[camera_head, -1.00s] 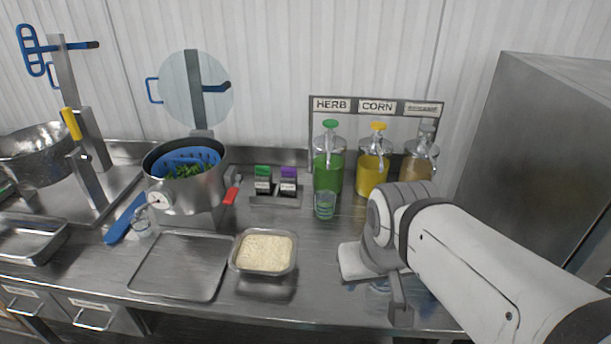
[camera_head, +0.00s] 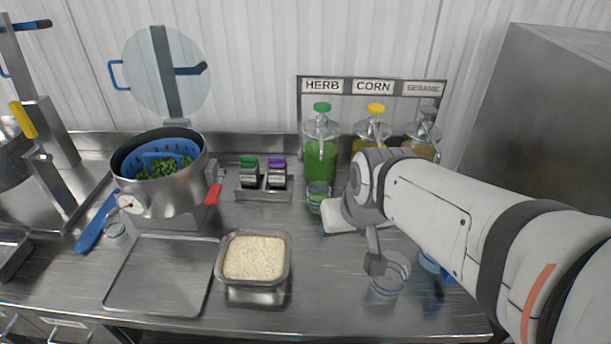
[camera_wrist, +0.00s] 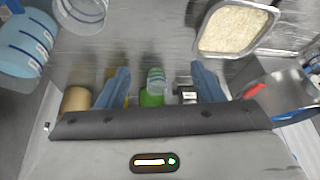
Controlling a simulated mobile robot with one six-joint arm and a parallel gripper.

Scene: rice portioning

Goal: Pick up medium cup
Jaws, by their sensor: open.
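A clear cup with marked bands (camera_head: 318,197) stands in front of the green herb dispenser. It also shows in the wrist view (camera_wrist: 156,80), between my fingers in the picture and beyond them. A wider clear cup (camera_head: 390,276) stands nearer the front, partly behind my arm, and a blue-banded cup (camera_head: 432,264) is mostly hidden beside it. No label tells which cup is the medium one. My gripper (camera_wrist: 160,82) is open and empty, its blue fingers apart; in the head view my arm hides most of it.
A rice tray (camera_head: 222,268) and an empty flat tray (camera_head: 122,290) lie at the front. Dispensers (camera_head: 320,160) line the back right; a steel cabinet (camera_head: 545,120) stands right.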

